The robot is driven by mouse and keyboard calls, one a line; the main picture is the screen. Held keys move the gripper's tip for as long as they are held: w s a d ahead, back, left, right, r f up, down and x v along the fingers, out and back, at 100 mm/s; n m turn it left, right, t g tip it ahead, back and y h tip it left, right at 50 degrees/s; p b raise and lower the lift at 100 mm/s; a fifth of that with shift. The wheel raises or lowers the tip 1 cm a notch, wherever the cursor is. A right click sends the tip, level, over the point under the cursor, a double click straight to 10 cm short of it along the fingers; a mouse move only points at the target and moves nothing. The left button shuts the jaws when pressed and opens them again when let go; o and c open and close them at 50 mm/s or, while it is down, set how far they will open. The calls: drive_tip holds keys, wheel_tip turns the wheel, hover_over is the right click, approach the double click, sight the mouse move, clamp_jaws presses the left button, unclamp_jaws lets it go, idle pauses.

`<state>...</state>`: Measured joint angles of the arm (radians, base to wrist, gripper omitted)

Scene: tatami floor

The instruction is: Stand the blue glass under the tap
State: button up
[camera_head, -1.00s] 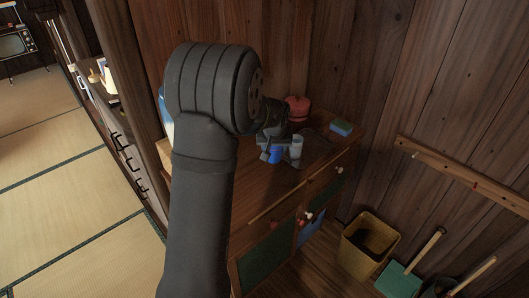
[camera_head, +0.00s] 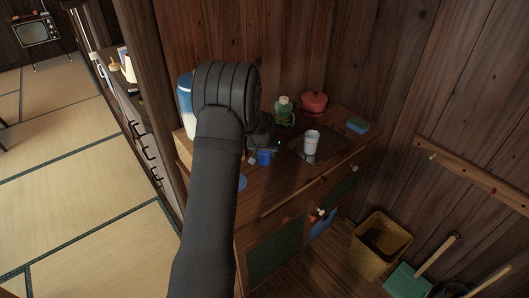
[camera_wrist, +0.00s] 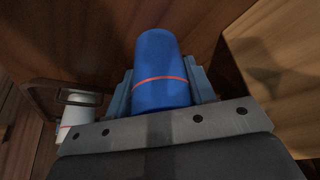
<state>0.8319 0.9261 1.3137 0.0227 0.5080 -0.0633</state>
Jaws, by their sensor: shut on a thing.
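The blue glass (camera_head: 264,158) is in my gripper (camera_head: 262,149), close to the wooden cabinet top, left of the white cup. In the wrist view the blue glass (camera_wrist: 160,58) has a red band, and my gripper (camera_wrist: 163,88) has a finger on each side of it. I cannot tell whether its base touches the cabinet top. A blue and white water jug (camera_head: 185,98) stands on a pale wooden box (camera_head: 182,148) at the cabinet's left end, partly behind my arm. No tap can be made out; my arm covers that side.
A white cup (camera_head: 311,143) stands on a dark tray (camera_head: 300,154). Behind are a green container (camera_head: 284,113) and a red pot (camera_head: 313,102); a blue sponge (camera_head: 357,124) lies right. In the wrist view, a wooden block (camera_wrist: 275,65) is close right of the glass.

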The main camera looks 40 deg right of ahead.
drive_tip(key=o, duration=1.1)
drive_tip(key=shift+c, duration=0.2)
drive_tip(key=shift+o, duration=0.3)
drive_tip(key=v, duration=1.2)
